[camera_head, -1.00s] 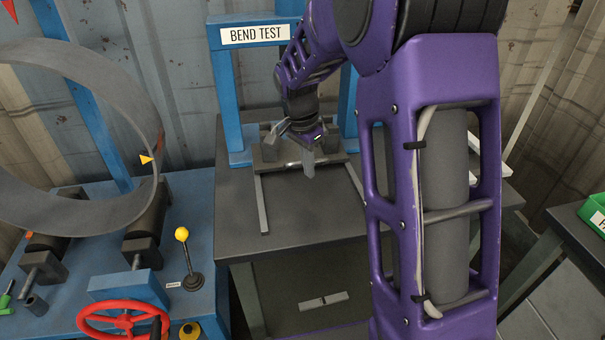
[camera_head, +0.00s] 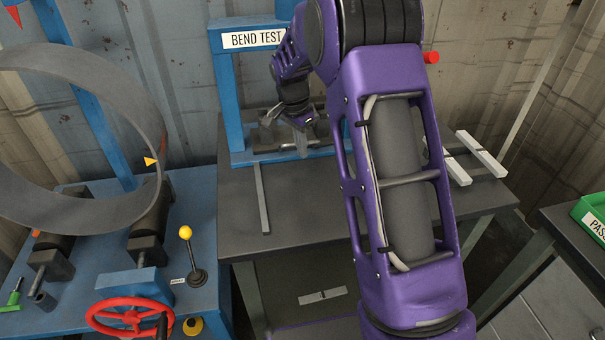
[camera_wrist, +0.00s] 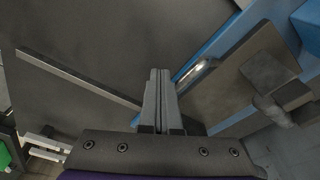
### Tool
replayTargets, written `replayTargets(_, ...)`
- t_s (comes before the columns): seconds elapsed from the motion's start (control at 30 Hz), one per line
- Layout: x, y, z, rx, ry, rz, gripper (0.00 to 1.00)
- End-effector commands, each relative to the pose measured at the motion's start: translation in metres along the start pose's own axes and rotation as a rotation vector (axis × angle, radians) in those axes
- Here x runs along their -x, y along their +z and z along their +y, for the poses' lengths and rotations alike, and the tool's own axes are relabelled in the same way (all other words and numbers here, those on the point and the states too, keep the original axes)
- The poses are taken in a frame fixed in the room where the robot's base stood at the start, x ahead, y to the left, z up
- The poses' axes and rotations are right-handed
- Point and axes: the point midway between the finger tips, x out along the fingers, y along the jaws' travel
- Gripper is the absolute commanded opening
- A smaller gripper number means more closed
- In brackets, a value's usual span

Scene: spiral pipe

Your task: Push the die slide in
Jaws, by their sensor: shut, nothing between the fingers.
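The die slide is a grey plate with dark die blocks (camera_head: 268,132) and a shiny bar along its front. In the head view it sits at the foot of the blue press marked BEND TEST (camera_head: 258,38), between the posts; my arm hides its right part. The wrist view shows the die slide (camera_wrist: 235,82) and its bright bar (camera_wrist: 197,75). My gripper (camera_head: 301,148) is shut and empty, pointing down at the slide's front bar. In the wrist view my gripper (camera_wrist: 158,76) is beside the bar; contact cannot be told.
A metal guide rail (camera_head: 262,198) lies on the dark table in front of the slide. Pale strips (camera_head: 480,152) lie on the table's right side. A blue bench with a red handwheel (camera_head: 130,316) and a large steel ring stands left. A green bin (camera_head: 592,214) is right.

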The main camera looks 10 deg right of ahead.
Motion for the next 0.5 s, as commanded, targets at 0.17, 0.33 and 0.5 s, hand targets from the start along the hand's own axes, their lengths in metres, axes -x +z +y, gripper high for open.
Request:
replayTargets(0.17,0.004,0.0,0.0,0.0,0.0,0.0,0.0)
replayTargets(0.33,0.019,-0.001,0.002,0.001,-0.001,0.0,0.0)
replayTargets(0.5,0.036,-0.002,0.005,0.002,0.001,0.0,0.0)
